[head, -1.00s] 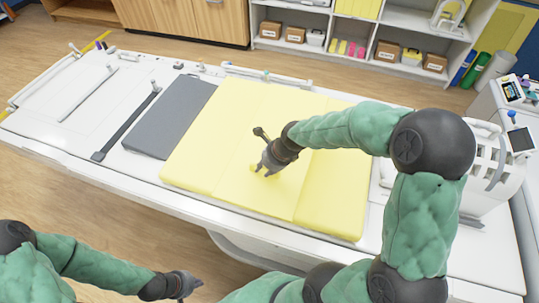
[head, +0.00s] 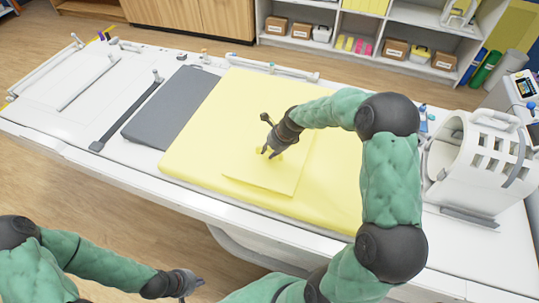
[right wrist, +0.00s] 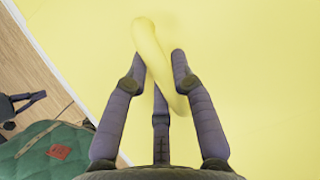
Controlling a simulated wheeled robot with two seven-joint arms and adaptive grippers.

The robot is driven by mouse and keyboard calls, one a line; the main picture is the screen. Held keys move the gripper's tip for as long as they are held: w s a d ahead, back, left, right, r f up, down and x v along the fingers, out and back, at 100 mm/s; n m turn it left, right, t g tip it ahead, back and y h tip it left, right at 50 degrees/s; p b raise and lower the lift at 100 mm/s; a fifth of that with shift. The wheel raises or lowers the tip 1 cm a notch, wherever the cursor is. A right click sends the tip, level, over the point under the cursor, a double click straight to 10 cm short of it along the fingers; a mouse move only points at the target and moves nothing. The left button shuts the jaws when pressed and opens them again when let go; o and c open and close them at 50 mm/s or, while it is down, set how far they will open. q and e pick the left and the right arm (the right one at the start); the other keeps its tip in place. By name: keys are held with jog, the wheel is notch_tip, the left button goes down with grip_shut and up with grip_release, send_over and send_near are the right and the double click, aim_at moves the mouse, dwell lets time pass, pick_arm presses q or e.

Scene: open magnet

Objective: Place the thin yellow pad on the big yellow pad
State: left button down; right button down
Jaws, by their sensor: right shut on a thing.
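The big yellow pad (head: 195,150) lies on the white table, with its left edge by a dark grey pad. The thin yellow pad (head: 258,179) is over the middle of the big pad, flat, its near edge a little inside the big pad's front edge. I cannot tell whether it rests on it or hovers just above. My right gripper (head: 268,151) is above the thin pad, shut on its raised yellow grip. That curved grip (right wrist: 152,50) shows between the fingers (right wrist: 156,70) in the right wrist view. My left gripper (head: 190,287) is empty and open, low in front of the table.
A dark grey pad (head: 172,105) and a black bar (head: 125,118) lie left of the big pad. A white cage-like coil (head: 480,165) stands on the table's right end. Shelves with boxes (head: 393,50) stand behind the table.

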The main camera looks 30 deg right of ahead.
jog(key=shift+f, duration=0.75)
jog(key=shift+r, duration=0.1)
jog(key=c, duration=1)
grip_release()
jog(key=shift+c, duration=0.2)
jog(key=p+v, duration=0.3)
jog(key=v, duration=0.9)
jog(key=shift+p, duration=0.35)
